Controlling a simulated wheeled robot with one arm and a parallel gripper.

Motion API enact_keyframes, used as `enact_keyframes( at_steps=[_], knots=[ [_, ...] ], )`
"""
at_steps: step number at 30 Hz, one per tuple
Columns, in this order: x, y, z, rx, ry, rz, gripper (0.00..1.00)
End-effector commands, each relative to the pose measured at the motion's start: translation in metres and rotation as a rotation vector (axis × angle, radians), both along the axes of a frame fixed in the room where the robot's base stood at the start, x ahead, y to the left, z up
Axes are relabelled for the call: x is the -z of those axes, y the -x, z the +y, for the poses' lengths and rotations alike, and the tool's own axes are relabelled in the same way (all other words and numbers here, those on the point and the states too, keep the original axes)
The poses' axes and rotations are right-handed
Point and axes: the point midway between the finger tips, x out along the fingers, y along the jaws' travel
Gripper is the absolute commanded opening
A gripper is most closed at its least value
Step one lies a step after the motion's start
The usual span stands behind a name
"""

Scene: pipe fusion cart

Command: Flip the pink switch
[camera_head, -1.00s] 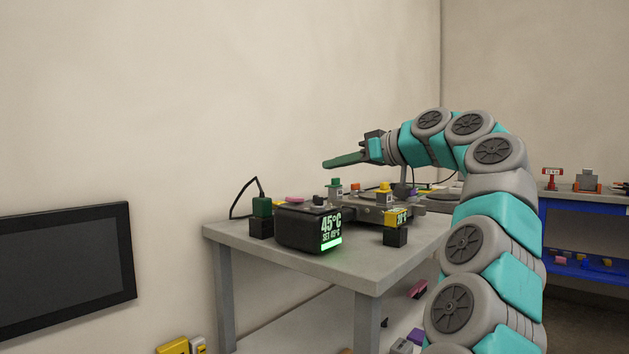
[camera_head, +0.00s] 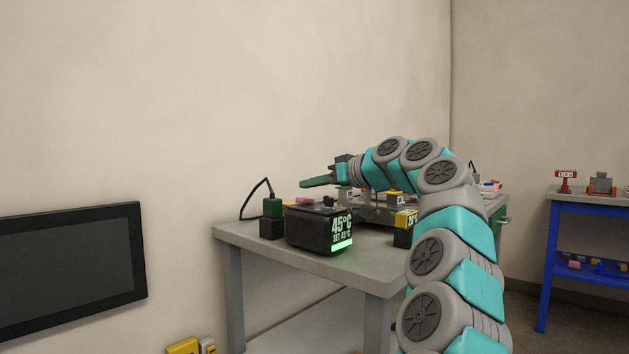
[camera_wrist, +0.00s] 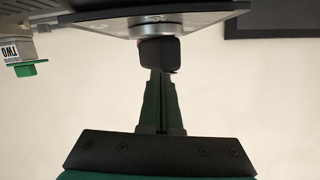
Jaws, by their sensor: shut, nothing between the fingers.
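A small pink piece (camera_head: 304,200) shows at the top rear of the black display box (camera_head: 305,232) on the grey table; it is too small to tell its shape or setting. My gripper (camera_head: 305,184) is above the box, its green fingers together and empty, pointing left. In the wrist view the shut fingers (camera_wrist: 160,80) reach up to a dark knob (camera_wrist: 158,54) on a round metal base, overlapping its lower edge; contact cannot be told.
A dark green-topped block (camera_head: 271,216) with a cable stands left of the box. A yellow-topped block (camera_head: 405,218) stands right of it. A grey block labelled TWO with a green tab (camera_wrist: 24,68) shows in the wrist view. A wall screen (camera_head: 70,268) hangs at left.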

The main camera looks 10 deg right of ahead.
Motion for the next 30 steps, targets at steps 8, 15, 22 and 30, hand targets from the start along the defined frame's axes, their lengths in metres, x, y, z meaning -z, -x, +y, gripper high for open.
enact_keyframes(
  at_steps=[8, 15, 22, 30],
  knots=[
    [0.014, 0.001, 0.001, 0.000, 0.000, 0.001, 0.00],
    [0.015, 0.002, 0.002, 0.001, 0.000, -0.001, 0.00],
    [0.015, 0.002, 0.001, 0.001, 0.000, -0.001, 0.00],
    [0.031, 0.003, 0.003, 0.003, 0.081, -0.058, 0.00]
  ],
)
